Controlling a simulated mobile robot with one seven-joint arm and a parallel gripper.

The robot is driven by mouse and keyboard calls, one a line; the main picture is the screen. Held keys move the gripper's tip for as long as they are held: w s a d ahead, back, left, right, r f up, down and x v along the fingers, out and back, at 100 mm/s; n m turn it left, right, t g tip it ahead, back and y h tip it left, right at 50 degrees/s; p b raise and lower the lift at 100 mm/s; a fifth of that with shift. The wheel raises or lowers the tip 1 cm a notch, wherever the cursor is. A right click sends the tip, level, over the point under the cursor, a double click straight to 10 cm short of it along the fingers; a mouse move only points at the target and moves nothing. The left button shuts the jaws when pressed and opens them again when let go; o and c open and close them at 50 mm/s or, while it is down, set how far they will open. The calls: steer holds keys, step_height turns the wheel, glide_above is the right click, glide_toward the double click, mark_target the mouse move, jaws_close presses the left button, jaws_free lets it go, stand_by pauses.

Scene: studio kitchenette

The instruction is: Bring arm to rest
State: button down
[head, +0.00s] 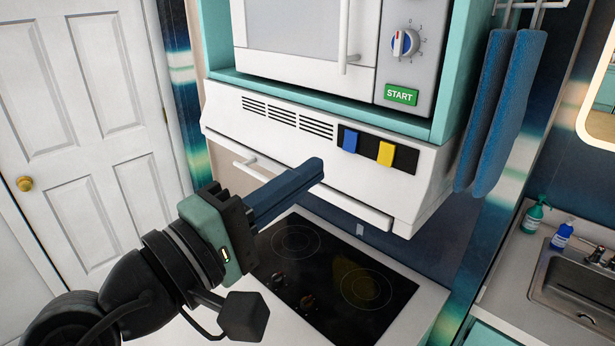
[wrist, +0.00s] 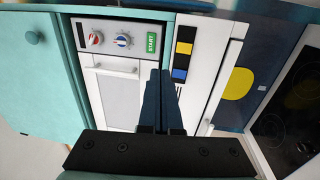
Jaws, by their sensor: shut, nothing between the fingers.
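My gripper (head: 318,165) is raised over the left part of the black cooktop (head: 340,318), in front of the white range hood (head: 270,143). Its two blue fingers are together with nothing between them. In the wrist view my gripper (wrist: 161,75) also shows shut and empty, pointing toward the microwave (wrist: 113,82) and the hood (wrist: 212,72). I cannot tell from these views whether the fingertips touch anything. The arm reaches in from the lower left of the head view.
The microwave (head: 310,38) with its green START button (head: 401,95) sits above the hood, which has a blue and a yellow switch. A white door (head: 90,120) is at left. Blue towels (head: 505,115) hang at right. Soap bottles (head: 536,216) stand by the sink (head: 580,278).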

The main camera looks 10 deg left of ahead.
steer(key=w+d+r+m+t+y+b, duration=0.1)
steer(key=d+r+m+t+y+b, duration=0.15)
steer(key=r+m+t+y, duration=0.45)
steer(key=s+d+r+m+t+y, duration=0.2)
steer(key=s+r+m+t+y, duration=0.1)
steer(key=s+r, duration=0.6)
steer(key=shift+s+d+r+m+t+y+b, duration=0.2)
steer(key=shift+d+r+m+t+y+b, duration=0.2)
steer(key=shift+r+t+y, duration=0.45)
steer(key=shift+f, duration=0.1)
